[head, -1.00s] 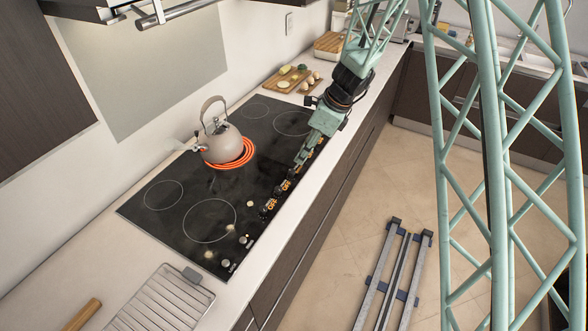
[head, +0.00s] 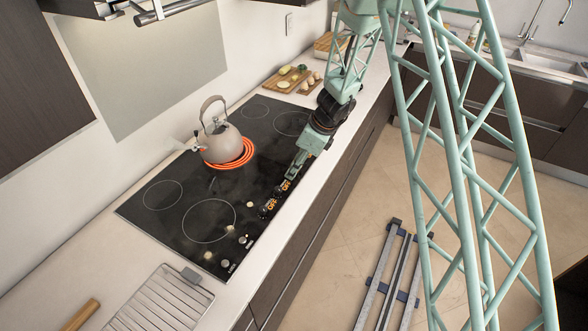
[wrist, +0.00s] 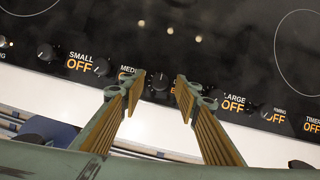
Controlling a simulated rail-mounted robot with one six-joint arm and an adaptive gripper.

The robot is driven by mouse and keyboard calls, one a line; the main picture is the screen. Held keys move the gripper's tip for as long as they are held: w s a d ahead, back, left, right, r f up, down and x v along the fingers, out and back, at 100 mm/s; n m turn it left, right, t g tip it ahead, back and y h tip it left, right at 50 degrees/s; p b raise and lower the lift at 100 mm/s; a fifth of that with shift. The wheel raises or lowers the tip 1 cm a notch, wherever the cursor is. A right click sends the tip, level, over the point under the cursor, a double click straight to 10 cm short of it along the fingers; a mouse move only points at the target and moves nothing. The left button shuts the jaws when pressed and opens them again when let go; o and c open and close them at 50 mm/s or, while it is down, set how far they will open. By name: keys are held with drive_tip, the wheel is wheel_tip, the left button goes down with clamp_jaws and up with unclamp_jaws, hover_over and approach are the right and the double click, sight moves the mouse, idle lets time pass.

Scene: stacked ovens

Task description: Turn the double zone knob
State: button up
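A row of small dark knobs runs along the front edge of the black cooktop (head: 165,215). In the wrist view, one knob (wrist: 160,82) stands between my two fingertips, with a gap on each side. My gripper (wrist: 160,88) is open and empty, pointing at the panel. Labels reading SMALL OFF (wrist: 80,63) and LARGE OFF (wrist: 233,103) lie left and right of it. My fingers partly cover the labels nearest the middle knob, and no readable label says double zone. In the head view my gripper (head: 292,178) is low over the front knob row.
A kettle (head: 222,142) stands on a glowing orange burner behind my gripper. Wooden boards with food (head: 288,78) lie beyond the cooktop. A wire rack (head: 165,300) lies on the near counter.

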drive_tip(key=shift+f, duration=0.15)
drive_tip(key=shift+c, duration=0.2)
drive_tip(key=c, duration=0.8)
drive_tip(key=shift+c, duration=0.2)
